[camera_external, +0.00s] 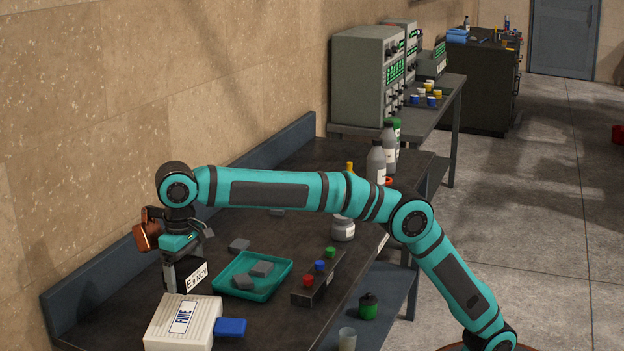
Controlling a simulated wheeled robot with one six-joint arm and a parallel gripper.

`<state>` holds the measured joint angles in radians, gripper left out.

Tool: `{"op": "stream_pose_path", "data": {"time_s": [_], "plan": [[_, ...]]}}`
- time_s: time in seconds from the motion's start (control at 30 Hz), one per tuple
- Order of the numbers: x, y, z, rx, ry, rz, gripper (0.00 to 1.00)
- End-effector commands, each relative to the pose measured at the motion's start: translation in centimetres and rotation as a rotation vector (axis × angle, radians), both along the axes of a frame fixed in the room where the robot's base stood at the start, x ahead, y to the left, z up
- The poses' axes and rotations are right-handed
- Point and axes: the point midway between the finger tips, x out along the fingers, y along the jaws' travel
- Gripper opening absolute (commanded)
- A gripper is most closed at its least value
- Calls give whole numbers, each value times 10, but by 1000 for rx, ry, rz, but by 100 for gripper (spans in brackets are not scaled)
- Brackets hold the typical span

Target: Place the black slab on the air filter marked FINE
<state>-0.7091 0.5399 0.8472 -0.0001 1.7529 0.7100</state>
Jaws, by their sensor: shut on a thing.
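The air filter (205,318) is a pale ribbed box at the near left of the bench, with a white label reading FINE on it. My gripper (183,258) points down just behind the filter. It is shut on the black slab (176,277), which hangs upright below the jaws. A white label with "E" and "NOV" shows at the slab's right side; I cannot tell whether it is fixed to it. The slab's lower edge is near the filter's back edge, and I cannot tell whether they touch.
A teal tray (222,290) with several grey slabs lies right of my gripper. A blue block (231,327) sits against the filter's right side. A dark rack (322,284) with coloured caps, a grey jar (343,229) and bottles (376,163) stand further right. A raised back edge (100,267) runs along the wall.

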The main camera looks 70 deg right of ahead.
Motion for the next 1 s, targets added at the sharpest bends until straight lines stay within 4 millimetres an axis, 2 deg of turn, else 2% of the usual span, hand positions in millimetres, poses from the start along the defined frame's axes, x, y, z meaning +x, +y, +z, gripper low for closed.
{"op": "stream_pose_path", "data": {"time_s": [0.33, 0.57, 0.83, 1.0], "plan": [[-2, 2, -47, -1, 1, 0, 58], [-2, 2, -62, 0, 0, 0, 58], [-2, 2, -95, -1, 1, 0, 58], [-2, 2, -99, 0, 0, 0, 58]]}}
